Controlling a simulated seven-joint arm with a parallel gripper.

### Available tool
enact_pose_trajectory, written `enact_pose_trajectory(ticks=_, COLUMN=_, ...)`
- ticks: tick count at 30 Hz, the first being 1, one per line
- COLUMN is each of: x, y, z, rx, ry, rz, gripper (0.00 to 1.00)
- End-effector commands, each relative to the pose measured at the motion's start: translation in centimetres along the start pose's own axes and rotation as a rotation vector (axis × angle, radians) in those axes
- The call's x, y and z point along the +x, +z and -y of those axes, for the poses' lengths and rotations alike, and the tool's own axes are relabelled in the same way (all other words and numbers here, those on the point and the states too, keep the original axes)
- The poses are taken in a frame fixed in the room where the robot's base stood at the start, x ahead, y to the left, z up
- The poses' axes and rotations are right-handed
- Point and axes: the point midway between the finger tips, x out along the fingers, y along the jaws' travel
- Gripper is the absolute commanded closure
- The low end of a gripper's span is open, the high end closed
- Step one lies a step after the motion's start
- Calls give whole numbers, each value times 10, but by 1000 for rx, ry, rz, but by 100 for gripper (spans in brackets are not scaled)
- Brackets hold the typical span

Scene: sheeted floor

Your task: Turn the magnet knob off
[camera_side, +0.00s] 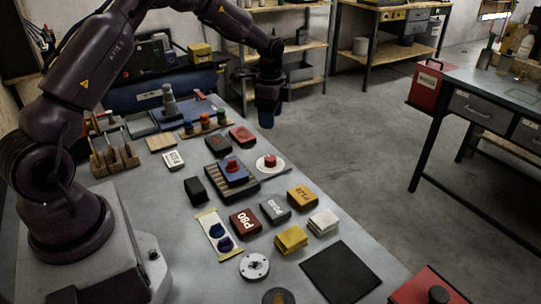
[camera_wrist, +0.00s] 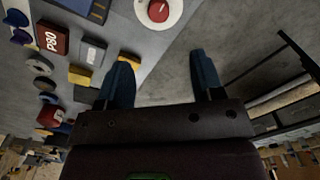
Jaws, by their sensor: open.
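A red knob on a round white base (camera_side: 270,163) sits near the far edge of the bench. It also shows at the top of the wrist view (camera_wrist: 158,10), with a white mark on the knob. A second red knob tops a blue block (camera_side: 232,168) on a dark, yellow-striped tray; I cannot tell for certain which is the magnet knob. My gripper (camera_side: 267,115) hangs above and beyond the bench edge, apart from both knobs. In the wrist view its two blue fingers (camera_wrist: 162,80) are wide apart with nothing between them.
Several labelled blocks, including a red P80 block (camera_side: 245,222), lie in front of the tray. A black mat (camera_side: 342,272) lies at the near right. A red block (camera_side: 242,137) and a rack of coloured knobs (camera_side: 205,123) stand farther back. Beyond the edge is open floor.

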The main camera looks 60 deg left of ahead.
Motion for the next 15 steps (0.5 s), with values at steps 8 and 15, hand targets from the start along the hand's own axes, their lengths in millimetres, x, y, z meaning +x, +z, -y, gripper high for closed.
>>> enact_pose_trajectory(ticks=8, x=24, y=0, z=-2, rx=42, ry=8, rz=3, gripper=39)
enact_pose_trajectory(ticks=15, x=75, y=0, z=-3, rx=40, ry=9, rz=3, gripper=39)
